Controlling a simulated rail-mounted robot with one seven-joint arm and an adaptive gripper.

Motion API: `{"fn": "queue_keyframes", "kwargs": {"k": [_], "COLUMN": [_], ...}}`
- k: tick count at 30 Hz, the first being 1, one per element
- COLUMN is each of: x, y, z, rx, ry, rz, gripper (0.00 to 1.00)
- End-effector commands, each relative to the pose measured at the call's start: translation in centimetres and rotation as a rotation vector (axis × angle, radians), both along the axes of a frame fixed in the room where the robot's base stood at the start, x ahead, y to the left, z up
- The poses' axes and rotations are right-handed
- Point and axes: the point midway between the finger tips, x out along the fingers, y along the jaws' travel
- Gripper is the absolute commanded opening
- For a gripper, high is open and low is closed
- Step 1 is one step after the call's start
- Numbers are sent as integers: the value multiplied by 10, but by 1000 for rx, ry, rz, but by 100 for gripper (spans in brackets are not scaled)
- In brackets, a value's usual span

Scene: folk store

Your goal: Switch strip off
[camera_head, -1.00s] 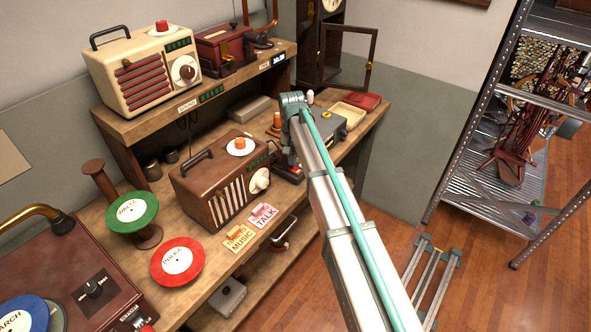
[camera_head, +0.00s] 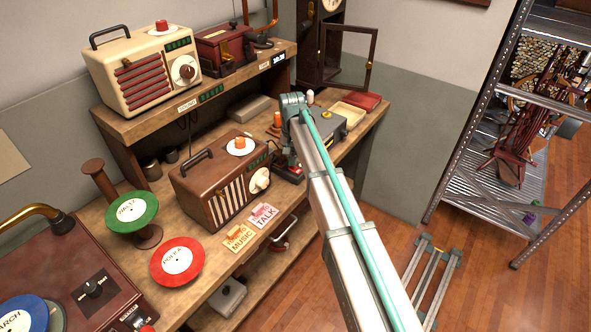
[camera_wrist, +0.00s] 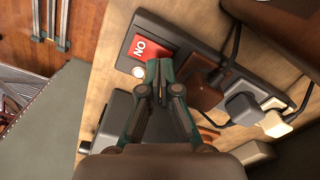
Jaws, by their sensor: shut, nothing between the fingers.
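The dark power strip (camera_wrist: 196,50) runs diagonally across the wrist view on the wooden bench. Its red rocker switch (camera_wrist: 139,48) is at the upper left end, with lettering that reads ON upside down. A small pale round spot (camera_wrist: 138,73) is beside the switch. My gripper (camera_wrist: 158,70) is shut and empty, its fingertips together just to the lower right of the red switch in the picture. I cannot tell whether they touch the strip. In the head view my arm and gripper cover most of the strip, and a bit of it (camera_head: 287,175) shows below them.
Several plugs, including a grey one (camera_wrist: 241,107) and a cream one (camera_wrist: 275,124), sit in the strip with cables. A brown radio (camera_head: 222,190) stands left of my gripper. A grey box (camera_head: 327,122) is behind my arm.

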Motion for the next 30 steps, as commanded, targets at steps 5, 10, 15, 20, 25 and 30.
{"fn": "queue_keyframes", "kwargs": {"k": [5, 10, 15, 20, 25, 30], "x": [0, 0, 0, 0, 0, 0], "y": [0, 0, 0, 0, 0, 0], "z": [-3, -5, -7, -10, -12, -14], "rx": [0, 0, 0, 0, 0, 0], "ry": [0, 0, 0, 0, 0, 0], "rz": [0, 0, 0, 0, 0, 0], "gripper": [0, 0, 0, 0, 0, 0]}}
